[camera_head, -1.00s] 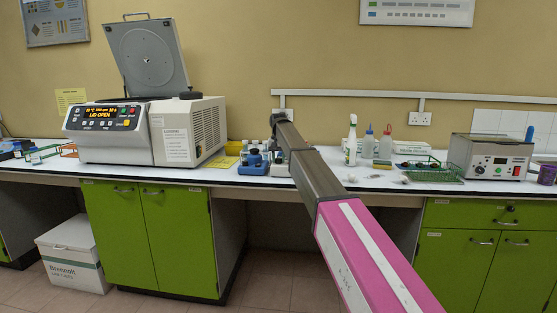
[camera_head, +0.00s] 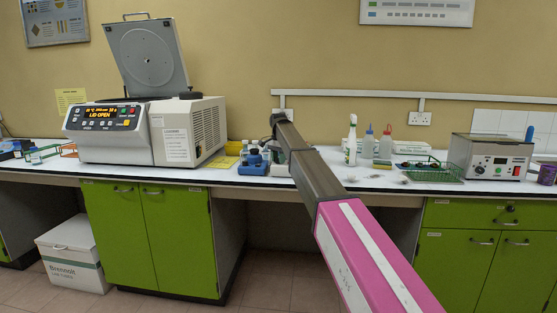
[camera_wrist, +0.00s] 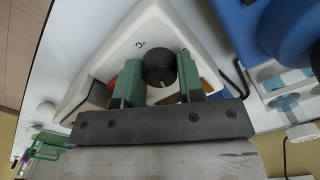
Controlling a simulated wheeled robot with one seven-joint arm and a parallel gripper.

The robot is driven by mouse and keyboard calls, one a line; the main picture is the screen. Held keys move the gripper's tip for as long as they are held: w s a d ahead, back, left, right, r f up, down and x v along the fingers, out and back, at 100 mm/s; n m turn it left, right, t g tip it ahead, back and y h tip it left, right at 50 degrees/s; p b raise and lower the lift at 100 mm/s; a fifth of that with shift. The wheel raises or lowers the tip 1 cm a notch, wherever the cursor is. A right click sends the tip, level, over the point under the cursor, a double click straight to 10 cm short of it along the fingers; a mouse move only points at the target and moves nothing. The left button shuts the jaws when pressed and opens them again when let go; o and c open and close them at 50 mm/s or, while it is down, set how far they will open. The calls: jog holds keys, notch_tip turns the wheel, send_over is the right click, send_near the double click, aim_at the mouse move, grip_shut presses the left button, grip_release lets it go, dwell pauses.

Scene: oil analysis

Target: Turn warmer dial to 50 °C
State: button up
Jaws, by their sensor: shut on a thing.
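The dial (camera_wrist: 160,68) is a round black knob on a white housing (camera_wrist: 97,75), the warmer, in the wrist view. A small pale mark shows at the knob's lower edge. My gripper (camera_wrist: 159,76) has its two green fingers on either side of the knob and is shut on it. The scale and any temperature marks around the dial cannot be read. In the head view, my arm (camera_head: 310,175) reaches to the bench, and the dial is hidden behind it.
A blue stand (camera_head: 253,164) with bottles is close to the left of my arm's end. The open centrifuge (camera_head: 120,130) is farther left. Bottles (camera_head: 386,145), a green wire rack (camera_head: 435,174) and a metal-topped bath (camera_head: 490,157) stand to the right.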

dwell(0.4)
jog(key=o, duration=0.9)
notch_tip(320, 180, up, 11)
jog(key=shift+f, duration=0.1)
